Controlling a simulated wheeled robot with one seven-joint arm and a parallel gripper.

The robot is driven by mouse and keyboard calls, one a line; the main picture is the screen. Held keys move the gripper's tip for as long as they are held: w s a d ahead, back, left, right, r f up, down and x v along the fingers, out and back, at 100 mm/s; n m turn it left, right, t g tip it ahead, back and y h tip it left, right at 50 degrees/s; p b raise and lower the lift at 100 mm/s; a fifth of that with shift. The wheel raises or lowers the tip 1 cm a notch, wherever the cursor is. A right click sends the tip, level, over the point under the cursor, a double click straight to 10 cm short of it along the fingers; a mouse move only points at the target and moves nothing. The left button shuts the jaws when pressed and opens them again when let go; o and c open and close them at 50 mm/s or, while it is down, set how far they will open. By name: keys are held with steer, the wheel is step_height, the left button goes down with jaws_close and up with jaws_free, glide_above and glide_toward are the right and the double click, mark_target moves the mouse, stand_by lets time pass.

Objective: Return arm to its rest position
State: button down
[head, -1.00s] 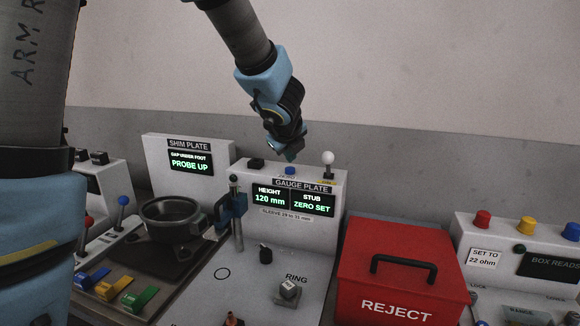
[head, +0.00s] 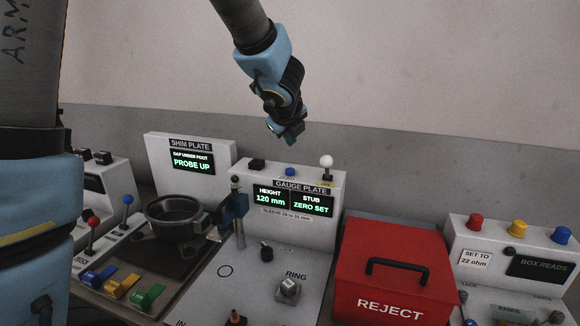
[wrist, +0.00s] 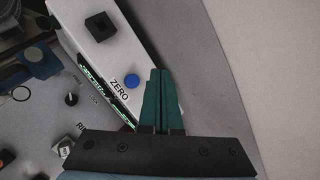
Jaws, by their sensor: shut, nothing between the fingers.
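My gripper (head: 290,137) hangs in the air above the back of the gauge plate unit, pointing down. In the wrist view its green fingers (wrist: 161,100) are together with nothing between them. The gauge plate unit (head: 312,229) stands below, its display reading height 120 mm and stub ZERO SET. Its blue ZERO button (wrist: 132,82) shows left of the fingers in the wrist view, apart from them.
A red REJECT box (head: 395,270) with a black handle stands right of the gauge plate. The shim plate unit (head: 190,150), reading PROBE UP, is on the left. A white-knobbed lever (head: 327,162) rises near my gripper. The space above and behind the units is open.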

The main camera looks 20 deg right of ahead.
stand_by(0.6)
steer(key=a+f+n+g+y, duration=0.1)
steer(key=a+f+n+y, duration=0.2)
steer(key=a+n, duration=0.7)
steer(key=a+f+n+g+y, duration=0.1)
steer(key=a+f+n+y, duration=0.15)
steer(key=a+n, duration=0.75)
steer(key=s+a+f+n+g, duration=0.2)
steer(key=s+a+n, duration=0.3)
steer(key=a, duration=0.3)
steer(key=s+a+f+n+g, duration=0.2)
steer(key=s+a+n, duration=0.2)
steer(key=a+n, duration=0.3)
steer(key=shift+s+a+f+h, duration=0.35)
steer(key=shift+s+a+h, duration=0.1)
steer(key=shift+a, duration=0.2)
